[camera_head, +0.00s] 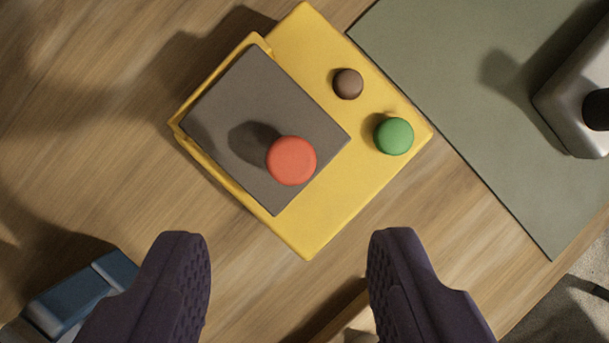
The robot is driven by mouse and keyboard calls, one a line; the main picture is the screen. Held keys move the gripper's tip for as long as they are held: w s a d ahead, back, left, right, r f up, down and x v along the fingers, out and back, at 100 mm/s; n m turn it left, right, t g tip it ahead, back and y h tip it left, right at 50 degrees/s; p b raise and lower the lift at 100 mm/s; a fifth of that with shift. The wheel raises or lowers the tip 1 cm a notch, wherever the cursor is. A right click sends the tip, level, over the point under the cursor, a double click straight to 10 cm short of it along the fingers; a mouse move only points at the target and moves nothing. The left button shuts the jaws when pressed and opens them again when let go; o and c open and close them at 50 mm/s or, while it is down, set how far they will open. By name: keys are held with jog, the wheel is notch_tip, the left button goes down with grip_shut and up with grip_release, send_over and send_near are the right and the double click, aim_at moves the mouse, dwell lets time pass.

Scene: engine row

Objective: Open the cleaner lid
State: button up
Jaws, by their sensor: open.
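A yellow box (330,205), which looks like the cleaner, lies turned at an angle on the wooden table. A dark grey square lid (250,100) covers much of its left side, with a raised yellow edge along its left. A round red knob (291,160) stands up from the lid and casts a shadow on it. A green button (393,136) and a small brown button (347,84) are on the yellow top to the right. The lid looks shut. My gripper (288,275) is open and empty, its two dark fingers below the box and apart from it in the picture.
A grey-green mat (450,75) lies at the upper right, with a metal object (575,95) with a black knob on it. A blue object (80,293) is at the lower left, by the left finger. Bare wooden table (80,140) shows at the left.

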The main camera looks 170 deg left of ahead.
aim_at(291, 163)
jog(key=b+x, duration=0.1)
jog(key=x, duration=0.6)
jog(key=shift+f+b, duration=0.1)
jog(key=shift+b, duration=0.3)
grip_shut()
